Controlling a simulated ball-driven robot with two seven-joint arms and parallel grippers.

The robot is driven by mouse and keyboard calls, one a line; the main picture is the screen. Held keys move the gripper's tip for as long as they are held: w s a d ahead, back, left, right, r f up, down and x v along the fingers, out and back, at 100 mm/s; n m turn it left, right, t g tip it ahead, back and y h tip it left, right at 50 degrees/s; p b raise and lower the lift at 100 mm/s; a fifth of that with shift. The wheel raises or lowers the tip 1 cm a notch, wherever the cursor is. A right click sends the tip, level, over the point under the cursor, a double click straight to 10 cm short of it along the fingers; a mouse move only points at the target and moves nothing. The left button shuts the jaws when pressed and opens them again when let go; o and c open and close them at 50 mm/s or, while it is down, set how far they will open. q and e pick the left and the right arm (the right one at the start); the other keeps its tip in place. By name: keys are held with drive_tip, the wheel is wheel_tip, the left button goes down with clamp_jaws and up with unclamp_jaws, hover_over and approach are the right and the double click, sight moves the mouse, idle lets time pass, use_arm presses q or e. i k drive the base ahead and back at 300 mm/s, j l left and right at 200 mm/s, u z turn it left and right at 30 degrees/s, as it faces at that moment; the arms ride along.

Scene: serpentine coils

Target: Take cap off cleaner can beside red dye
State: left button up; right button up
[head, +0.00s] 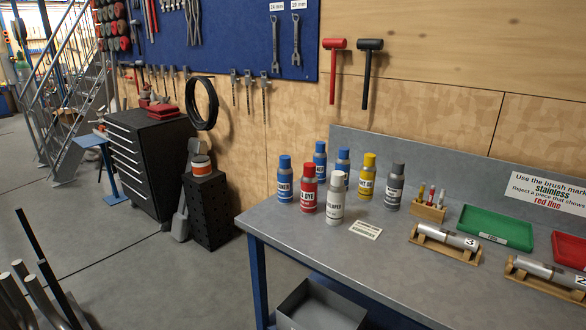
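A blue can (284,184) with a blue cap (285,161) and a partly readable label, ending like "CLEANER", stands upright at the left of a can group on the grey workbench (300,233). The red can (308,192), its label reading "DYE", stands just to its right with a red cap on. Two more blue cans, one at the back (320,158) and one behind the white can (343,160), also have blue caps; their labels are mostly hidden. Neither of my grippers is in view.
A white can (336,203), yellow can (367,178) and grey can (394,190) stand close by. A label card (365,230), wooden marker holder (429,210), cradled metal cylinders (447,237) and green tray (494,228) lie rightward. The bench's front left is clear.

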sight(284, 160)
drive_tip(key=i+j+z, duration=0.1)
drive_tip(key=z, duration=0.25)
drive_tip(key=i+j+z, duration=0.1)
drive_tip(key=z, duration=0.25)
drive_tip(key=i+j+z, duration=0.1)
drive_tip(key=z, duration=0.25)
drive_tip(key=i+j+z, duration=0.15)
drive_tip(key=j, duration=0.25)
drive_tip(key=i+j+z, duration=0.15)
drive_tip(key=j, duration=0.25)
drive_tip(key=i+j+z, duration=0.15)
drive_tip(key=j, duration=0.3)
drive_tip(key=i+j+z, duration=0.15)
drive_tip(key=j, duration=0.3)
drive_tip(key=j+z, duration=0.15)
drive_tip(key=j, duration=0.25)
